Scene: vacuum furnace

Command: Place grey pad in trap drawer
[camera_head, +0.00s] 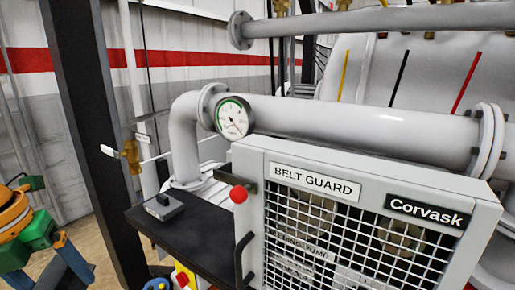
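A small grey block (163,207) with a dark piece on top lies on a black shelf (195,236) left of the belt guard. I cannot tell whether this block is the grey pad. No trap drawer can be made out in this view. Neither of my grippers shows in the head view.
The light grey belt guard (311,184) with a mesh front stands at right, with a red knob (238,194) at its left edge. A thick pipe (345,126) with a gauge (234,118) runs behind it. A dark post (92,130) stands left. Orange-and-green equipment (18,222) is at far left.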

